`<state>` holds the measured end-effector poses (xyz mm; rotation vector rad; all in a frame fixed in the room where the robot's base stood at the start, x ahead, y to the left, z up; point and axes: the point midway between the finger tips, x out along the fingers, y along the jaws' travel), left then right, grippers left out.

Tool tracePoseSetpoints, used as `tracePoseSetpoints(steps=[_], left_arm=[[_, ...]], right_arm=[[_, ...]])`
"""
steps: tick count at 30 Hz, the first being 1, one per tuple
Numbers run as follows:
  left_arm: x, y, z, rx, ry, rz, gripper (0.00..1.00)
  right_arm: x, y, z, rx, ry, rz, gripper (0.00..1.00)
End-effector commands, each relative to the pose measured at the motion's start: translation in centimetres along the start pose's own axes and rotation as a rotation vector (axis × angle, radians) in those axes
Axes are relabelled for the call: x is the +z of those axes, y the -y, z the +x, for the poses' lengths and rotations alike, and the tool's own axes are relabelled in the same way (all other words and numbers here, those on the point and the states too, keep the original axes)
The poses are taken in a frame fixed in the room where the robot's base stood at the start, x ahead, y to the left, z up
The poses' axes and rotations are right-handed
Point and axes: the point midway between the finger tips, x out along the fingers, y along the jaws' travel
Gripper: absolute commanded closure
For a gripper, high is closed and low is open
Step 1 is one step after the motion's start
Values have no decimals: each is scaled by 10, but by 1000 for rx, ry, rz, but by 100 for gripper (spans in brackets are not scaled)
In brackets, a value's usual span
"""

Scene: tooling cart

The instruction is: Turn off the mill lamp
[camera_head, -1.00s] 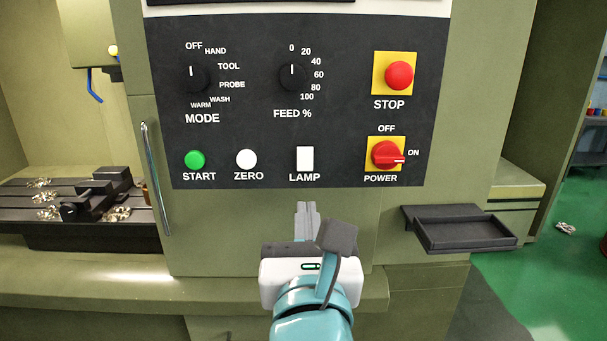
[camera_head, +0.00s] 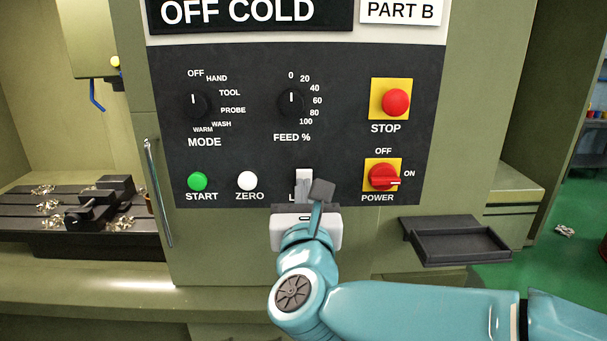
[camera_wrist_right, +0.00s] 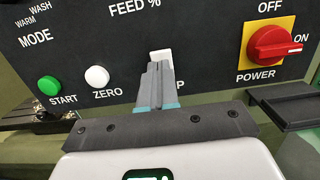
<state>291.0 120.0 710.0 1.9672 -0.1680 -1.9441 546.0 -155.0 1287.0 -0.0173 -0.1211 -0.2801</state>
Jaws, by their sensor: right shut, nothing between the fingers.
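The white lamp rocker switch (camera_head: 304,175) sits low on the dark control panel, right of the white ZERO button; its label is mostly covered by my gripper. My right gripper (camera_head: 304,190) is in front of the lower part of the switch. In the right wrist view my right gripper (camera_wrist_right: 160,68) is shut and empty, its fingertips at the lower edge of the lamp switch (camera_wrist_right: 161,55). I cannot tell whether they touch it. My left gripper is not in view.
On the panel are the START button (camera_head: 197,181), ZERO button (camera_head: 247,181), red STOP button (camera_head: 396,102), and red POWER knob (camera_head: 383,177) pointing to ON. A door handle (camera_head: 158,192) is at left. A dark tray (camera_head: 455,243) juts out at right.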

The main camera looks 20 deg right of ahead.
Motion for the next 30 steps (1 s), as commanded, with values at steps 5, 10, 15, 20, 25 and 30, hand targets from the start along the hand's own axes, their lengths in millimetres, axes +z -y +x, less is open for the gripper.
tracePoseSetpoints(steps=[5, 10, 15, 20, 25, 30], left_arm=[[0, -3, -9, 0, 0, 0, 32], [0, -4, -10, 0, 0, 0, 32], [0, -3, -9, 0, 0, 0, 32], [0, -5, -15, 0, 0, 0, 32], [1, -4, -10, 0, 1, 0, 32], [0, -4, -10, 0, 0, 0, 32]], right_arm=[[1, 0, 17, 0, -1, -1, 100], [0, 0, 21, 1, 0, 0, 100], [0, 0, 20, 1, 0, 0, 100], [4, 0, 25, -2, -36, 2, 100], [4, 0, 31, 0, -96, 1, 100], [3, 0, 31, 1, -97, -1, 100]])
